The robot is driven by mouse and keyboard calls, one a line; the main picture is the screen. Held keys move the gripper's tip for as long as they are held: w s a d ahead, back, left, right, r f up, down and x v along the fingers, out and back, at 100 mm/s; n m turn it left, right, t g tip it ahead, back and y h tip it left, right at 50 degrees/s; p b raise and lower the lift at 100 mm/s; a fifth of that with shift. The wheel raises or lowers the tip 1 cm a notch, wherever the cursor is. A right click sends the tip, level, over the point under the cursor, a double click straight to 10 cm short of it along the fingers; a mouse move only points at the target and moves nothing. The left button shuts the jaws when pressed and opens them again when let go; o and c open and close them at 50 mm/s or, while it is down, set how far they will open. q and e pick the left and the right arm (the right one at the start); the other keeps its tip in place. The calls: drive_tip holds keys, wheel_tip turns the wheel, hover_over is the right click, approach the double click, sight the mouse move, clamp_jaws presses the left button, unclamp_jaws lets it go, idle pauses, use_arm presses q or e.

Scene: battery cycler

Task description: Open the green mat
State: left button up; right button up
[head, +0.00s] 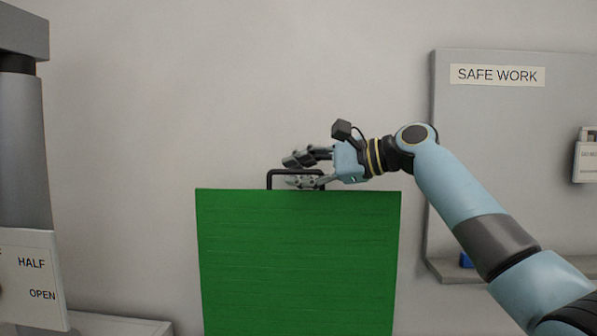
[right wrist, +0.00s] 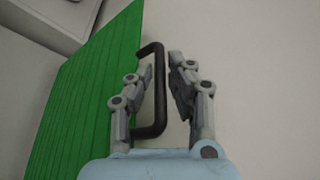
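The green mat (head: 298,262) stands upright as a flat green panel in the middle of the head view. A black handle (head: 270,174) rises from its top edge. My right gripper (head: 291,171) is at the handle, coming in from the right. In the right wrist view the gripper (right wrist: 159,75) is open, and the black handle (right wrist: 160,105) shows between its two fingers with a gap on the right side. The green mat (right wrist: 85,100) lies to the left there. I cannot tell whether a finger touches the handle. My left gripper is not in view.
A grey board with a "SAFE WORK" label (head: 497,75) is on the wall at right, with a padlock-like item (head: 586,160) on it. At left stands a grey post (head: 24,150) with a "HALF/OPEN" plate (head: 32,285). The wall above the mat is clear.

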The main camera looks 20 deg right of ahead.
clamp_jaws()
drive_tip(key=shift+s, duration=0.1)
drive_tip(key=shift+s+a, duration=0.1)
drive_tip(key=shift+s, duration=0.15)
drive_tip(key=s+a+f+n+t+b, duration=0.1)
drive_tip(key=s+a+f, duration=0.3)
drive_tip(key=s, duration=0.7)
drive_tip(key=s+a+f+n+t+b, duration=0.1)
drive_tip(key=s+a+f+n+b, duration=0.1)
drive_tip(key=s, duration=0.8)
drive_tip(key=shift+s+a+f+n+y, duration=0.4)
drive_tip(key=shift+a+f+n, duration=0.55)
drive_tip(key=shift+a, duration=0.65)
drive_tip(key=shift+f, duration=0.15)
